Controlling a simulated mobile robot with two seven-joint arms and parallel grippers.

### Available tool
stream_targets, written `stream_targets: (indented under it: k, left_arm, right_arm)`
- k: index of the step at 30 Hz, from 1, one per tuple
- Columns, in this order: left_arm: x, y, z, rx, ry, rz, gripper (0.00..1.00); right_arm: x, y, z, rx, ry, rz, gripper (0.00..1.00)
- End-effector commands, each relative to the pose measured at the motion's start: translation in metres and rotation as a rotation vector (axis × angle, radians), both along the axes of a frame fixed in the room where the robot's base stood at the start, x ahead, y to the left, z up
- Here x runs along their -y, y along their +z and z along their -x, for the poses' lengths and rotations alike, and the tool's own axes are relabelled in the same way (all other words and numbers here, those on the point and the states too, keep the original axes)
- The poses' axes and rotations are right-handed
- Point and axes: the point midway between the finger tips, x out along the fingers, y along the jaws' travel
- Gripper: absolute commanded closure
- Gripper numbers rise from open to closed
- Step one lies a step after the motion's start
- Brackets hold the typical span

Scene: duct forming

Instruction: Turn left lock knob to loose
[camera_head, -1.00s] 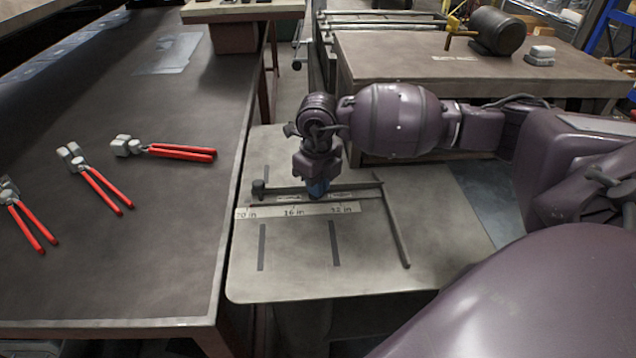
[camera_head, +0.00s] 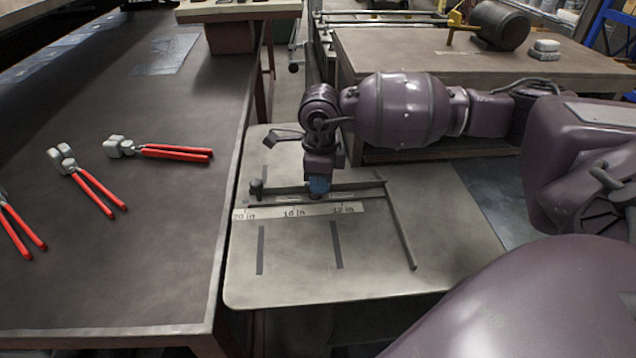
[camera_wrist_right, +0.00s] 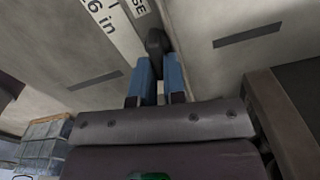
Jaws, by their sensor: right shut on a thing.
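Part of a label ending in "SE" (camera_wrist_right: 139,6) shows beside the knob. In the head view the gripper hides the held knob. Another dark knob (camera_head: 257,187) stands at the bar's left end, apart from the gripper. My left gripper is not in view.
A dark table (camera_head: 130,250) at left holds several red-handled tools (camera_head: 175,152). A thin rod (camera_head: 400,230) lies angled on the board's right side. A rear table (camera_head: 440,60) carries a dark cylinder (camera_head: 500,25). The board's front area is clear.

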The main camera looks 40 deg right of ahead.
Motion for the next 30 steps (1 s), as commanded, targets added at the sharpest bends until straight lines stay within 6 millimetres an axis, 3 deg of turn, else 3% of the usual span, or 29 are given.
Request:
stream_targets:
  k: [12,28,29,30]
  left_arm:
    - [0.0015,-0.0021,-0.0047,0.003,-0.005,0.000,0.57]
    - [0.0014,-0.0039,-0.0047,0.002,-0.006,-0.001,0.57]
    - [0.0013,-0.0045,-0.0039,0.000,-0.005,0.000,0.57]
    - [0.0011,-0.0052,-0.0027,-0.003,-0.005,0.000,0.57]
  right_arm:
    - [0.0012,0.0005,-0.0022,0.001,0.185,0.000,1.00]
    - [0.0014,0.0017,-0.0025,0.004,0.210,0.000,1.00]
    - [0.0014,0.0017,-0.0025,0.004,0.210,0.000,0.85]
    - [0.0014,0.0017,-0.0025,0.004,0.210,0.000,0.79]
